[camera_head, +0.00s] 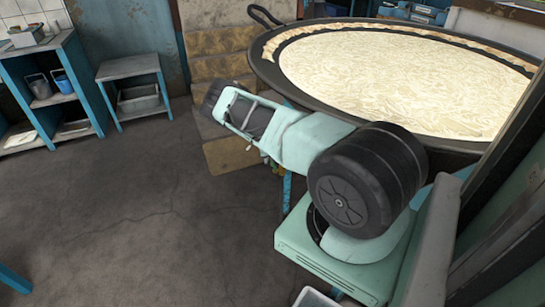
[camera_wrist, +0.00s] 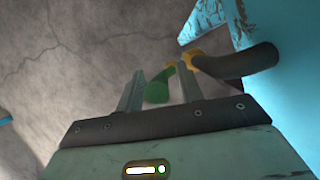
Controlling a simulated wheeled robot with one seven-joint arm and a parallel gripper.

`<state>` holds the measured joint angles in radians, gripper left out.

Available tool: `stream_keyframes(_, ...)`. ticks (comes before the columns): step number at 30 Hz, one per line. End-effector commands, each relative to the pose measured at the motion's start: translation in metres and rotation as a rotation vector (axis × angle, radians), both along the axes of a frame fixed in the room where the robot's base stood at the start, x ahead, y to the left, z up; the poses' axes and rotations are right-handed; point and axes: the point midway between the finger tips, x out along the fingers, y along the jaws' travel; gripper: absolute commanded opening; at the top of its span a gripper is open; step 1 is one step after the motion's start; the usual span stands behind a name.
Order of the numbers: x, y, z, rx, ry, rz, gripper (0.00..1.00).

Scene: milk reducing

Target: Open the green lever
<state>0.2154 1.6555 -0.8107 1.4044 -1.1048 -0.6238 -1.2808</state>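The green lever (camera_wrist: 158,88) shows in the wrist view, joined near its top to a yellow fitting (camera_wrist: 196,58) on a dark pipe (camera_wrist: 240,64). My gripper (camera_wrist: 158,82) is open, with its two grey fingers spread apart. In the picture the lever lies in the gap between the fingers, close to them. I cannot tell if either finger touches it. In the head view my arm reaches left past the pan's side, and the fingertips cannot be made out. The lever is not clear there.
A wide pan (camera_head: 400,80) of pale, milky contents stands at the upper right. A blue structure (camera_wrist: 285,85) stands close on the right in the wrist view. Blue shelves (camera_head: 45,90) and a small stand (camera_head: 132,72) are at the back left. The floor (camera_head: 130,215) at left is clear.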

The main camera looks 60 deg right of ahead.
Motion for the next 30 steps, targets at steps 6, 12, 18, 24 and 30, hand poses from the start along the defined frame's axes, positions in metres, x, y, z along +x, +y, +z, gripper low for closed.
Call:
stream_keyframes(6, -0.007, 0.007, 0.03, -0.001, -0.002, -0.002, 0.37)
stream_keyframes(12, -0.018, 0.018, 0.07, -0.001, -0.002, -0.002, 0.37)
stream_keyframes(18, -0.027, 0.027, 0.098, 0.0, -0.001, -0.001, 0.37)
stream_keyframes(24, -0.031, 0.03, 0.109, 0.0, 0.0, 0.001, 0.37)
stream_keyframes(30, -0.031, 0.03, 0.11, 0.0, 0.0, 0.001, 0.37)
